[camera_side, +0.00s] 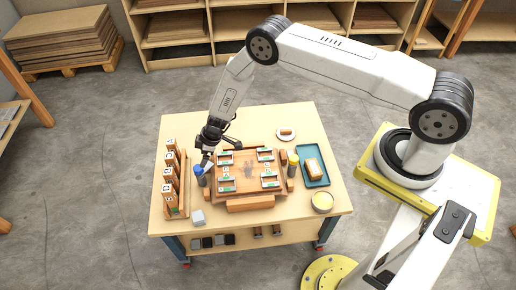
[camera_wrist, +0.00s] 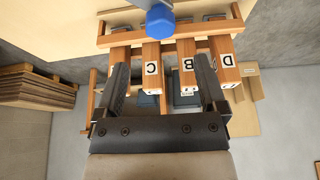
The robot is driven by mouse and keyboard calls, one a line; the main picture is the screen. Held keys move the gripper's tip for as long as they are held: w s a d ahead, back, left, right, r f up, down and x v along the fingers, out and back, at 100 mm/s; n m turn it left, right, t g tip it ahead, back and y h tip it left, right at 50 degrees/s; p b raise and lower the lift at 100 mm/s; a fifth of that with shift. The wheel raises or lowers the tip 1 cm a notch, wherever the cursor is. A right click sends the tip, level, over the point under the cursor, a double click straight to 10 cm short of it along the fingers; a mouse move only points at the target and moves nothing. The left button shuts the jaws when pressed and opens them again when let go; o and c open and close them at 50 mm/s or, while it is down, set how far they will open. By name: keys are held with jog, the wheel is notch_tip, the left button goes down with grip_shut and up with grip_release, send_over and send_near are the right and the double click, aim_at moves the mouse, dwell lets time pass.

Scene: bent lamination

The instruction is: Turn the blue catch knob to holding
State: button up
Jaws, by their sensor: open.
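The blue catch knob (camera_side: 198,171) stands at the left edge of the wooden press board (camera_side: 238,194), on a grey body. In the wrist view the blue knob (camera_wrist: 160,20) shows at the top centre, beyond the fingertips. My gripper (camera_side: 206,160) is just above and beside the knob in the side view and partly covers the space around it. In the wrist view my gripper (camera_wrist: 162,64) has its two dark fingers wide apart with nothing held between them. Whether a finger touches the knob cannot be told. No marking for the knob's setting is readable.
A wooden rack with lettered blocks (camera_side: 171,185) stands left of the knob; its blocks (camera_wrist: 151,62) show behind the fingers. A yellow-topped knob (camera_side: 293,158), a teal tray (camera_side: 306,150) and a round tub (camera_side: 322,201) are at the right.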

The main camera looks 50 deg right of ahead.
aim_at(198, 168)
jog(key=shift+x, duration=3.75)
grip_shut()
